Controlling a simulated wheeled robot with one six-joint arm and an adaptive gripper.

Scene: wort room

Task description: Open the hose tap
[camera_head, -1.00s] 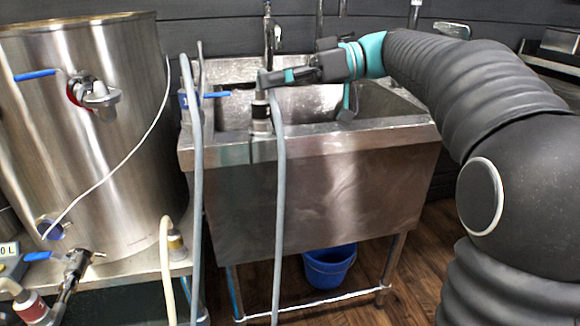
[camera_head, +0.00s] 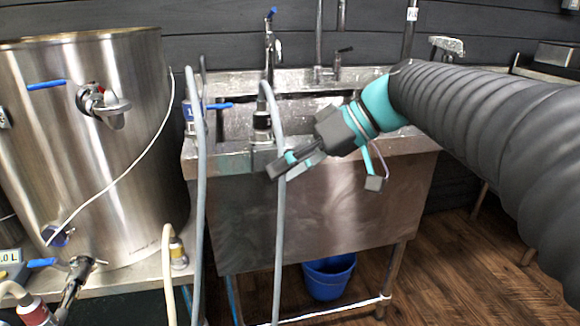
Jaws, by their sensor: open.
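A tap with a blue lever (camera_head: 219,106) sits at the left rim of the sink, beside a grey hose (camera_head: 198,200). Its lever points to the right, about level. A second grey hose (camera_head: 279,230) loops over the sink front from a dark and metal fitting (camera_head: 262,125). Another tap with a blue top (camera_head: 270,40) stands at the back of the sink. I cannot tell for sure which one is the hose tap. My gripper (camera_head: 325,177) is open and empty in front of the sink's front edge. Its left finger overlaps the second hose in view; contact is unclear.
The steel sink (camera_head: 310,215) fills the middle, with a blue bucket (camera_head: 329,278) below. A large steel kettle (camera_head: 70,170) with blue-handled valves stands left. A pale hose (camera_head: 168,270) rises near it. Open wooden floor (camera_head: 460,265) lies right.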

